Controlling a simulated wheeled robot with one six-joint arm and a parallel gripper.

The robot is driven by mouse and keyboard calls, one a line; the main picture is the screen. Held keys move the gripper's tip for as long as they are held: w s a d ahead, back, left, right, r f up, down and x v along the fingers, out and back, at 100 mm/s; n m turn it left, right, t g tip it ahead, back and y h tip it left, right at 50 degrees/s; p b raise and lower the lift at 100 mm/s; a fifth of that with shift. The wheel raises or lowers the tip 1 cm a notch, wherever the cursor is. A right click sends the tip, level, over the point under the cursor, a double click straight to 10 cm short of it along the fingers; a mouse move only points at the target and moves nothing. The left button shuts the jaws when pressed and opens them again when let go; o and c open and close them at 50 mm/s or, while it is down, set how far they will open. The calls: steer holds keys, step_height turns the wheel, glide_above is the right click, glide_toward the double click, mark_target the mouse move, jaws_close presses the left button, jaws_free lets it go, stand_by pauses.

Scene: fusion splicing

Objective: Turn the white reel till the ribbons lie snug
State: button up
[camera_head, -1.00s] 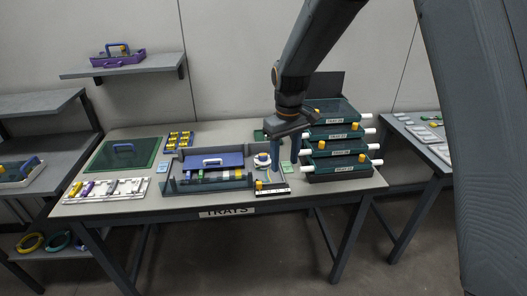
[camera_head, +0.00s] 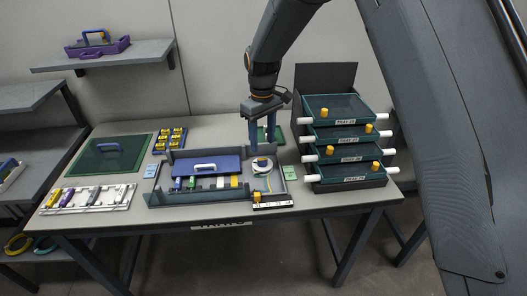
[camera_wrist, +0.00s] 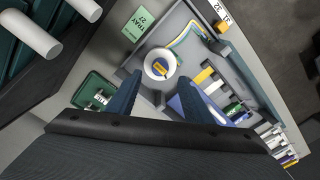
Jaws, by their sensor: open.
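The white reel (camera_head: 262,163) sits in the right part of the grey open tray (camera_head: 200,199) on the table. In the wrist view it is a white ring (camera_wrist: 160,66) with a yellow and blue centre. Thin coloured ribbons (camera_wrist: 192,38) run from near the reel along the tray wall in loose curves; in the head view they show as a pale loop (camera_head: 268,182). My gripper (camera_wrist: 164,95) is open and empty, pointing down above the reel, its fingers apart on either side just short of it in the wrist view. The height gap is hard to tell.
A stack of green trays (camera_head: 348,155) with white side handles stands close on the right. A blue panel with a white handle (camera_head: 207,167) lies in the tray's left part. A green card (camera_head: 290,173) lies right of the tray. A yellow knob (camera_head: 257,197) stands at its front.

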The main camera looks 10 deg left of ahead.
mark_target(263, 159)
steer(key=shift+f+p, duration=1)
steer(key=shift+f, duration=2.5)
steer(key=c, duration=1)
steer(key=shift+c, duration=0.3)
